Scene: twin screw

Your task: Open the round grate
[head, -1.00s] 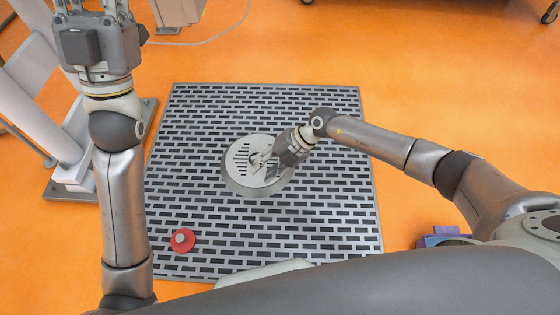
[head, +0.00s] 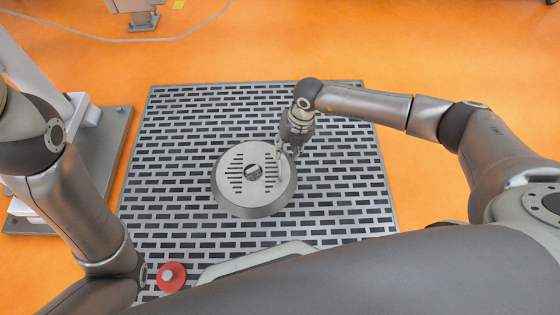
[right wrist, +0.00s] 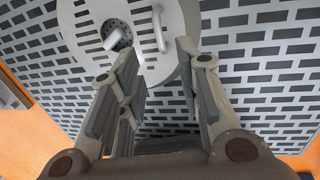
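The round grate (head: 243,187) is a grey slotted disc with a dark round opening in its middle. It lies on the patterned floor panel in the head view. It also shows at the top of the right wrist view (right wrist: 88,25), with a light bar-shaped handle (right wrist: 160,28) to the right of its middle. My right gripper (head: 288,162) is over the grate's right side. In the right wrist view its fingers (right wrist: 158,62) are spread, with nothing seen between them, and the handle shows beyond their tips. My left gripper is outside the head view.
A grey panel (head: 340,222) with dark rectangular slots surrounds the grate. A red disc with a pale knob (head: 171,277) sits at its lower left, near my left arm. A stand's grey base plate (head: 104,155) is to the left. Orange floor (head: 455,60) is clear at upper right.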

